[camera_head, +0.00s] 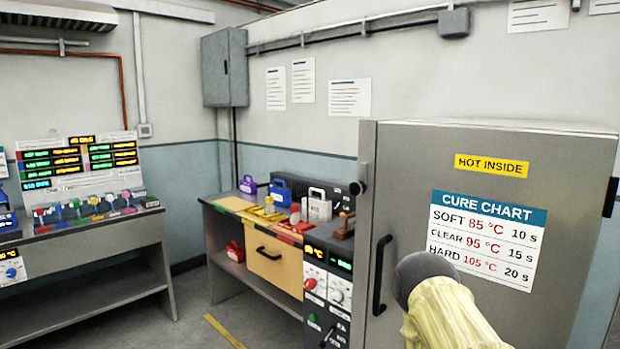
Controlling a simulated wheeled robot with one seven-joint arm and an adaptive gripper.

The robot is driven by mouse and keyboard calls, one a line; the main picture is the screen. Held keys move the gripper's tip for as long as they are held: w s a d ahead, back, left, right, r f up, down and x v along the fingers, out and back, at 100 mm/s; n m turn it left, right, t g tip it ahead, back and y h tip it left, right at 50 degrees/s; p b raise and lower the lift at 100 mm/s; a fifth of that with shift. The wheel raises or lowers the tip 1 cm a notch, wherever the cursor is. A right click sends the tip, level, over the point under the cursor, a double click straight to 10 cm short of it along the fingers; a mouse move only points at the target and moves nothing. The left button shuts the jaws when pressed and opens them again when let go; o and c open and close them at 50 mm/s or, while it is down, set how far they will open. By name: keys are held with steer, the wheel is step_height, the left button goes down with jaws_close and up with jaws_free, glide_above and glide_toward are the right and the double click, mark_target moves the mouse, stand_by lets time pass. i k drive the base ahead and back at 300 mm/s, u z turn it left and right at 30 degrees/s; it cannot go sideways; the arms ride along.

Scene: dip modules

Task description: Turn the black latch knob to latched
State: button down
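A small round black knob (356,188) shows at the left edge of the grey oven cabinet (400,160), level with the upper part of its door; it looks like the latch knob. It is small and seen nearly side-on, so its turn position cannot be told. The door looks closed and has a long black vertical handle (381,275). Part of my arm, yellow with a dark grey rounded end, stands in front of the door at the bottom right. My gripper's fingers do not show.
Left of the oven, a black control panel (327,318) has a red knob (310,284) and a white knob (336,296). A workbench (228,207) with a drawer and coloured items stands beyond. Another bench (95,246) is at far left. Floor (205,318) between them looks clear.

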mark_target(358, 187)
steer(key=u, duration=0.75)
steer(key=k, duration=1.1)
steer(key=u, duration=1)
steer(key=i, duration=1.75)
steer(key=z, duration=1.65)
steer(key=i, duration=0.6)
steer(key=z, duration=0.55)
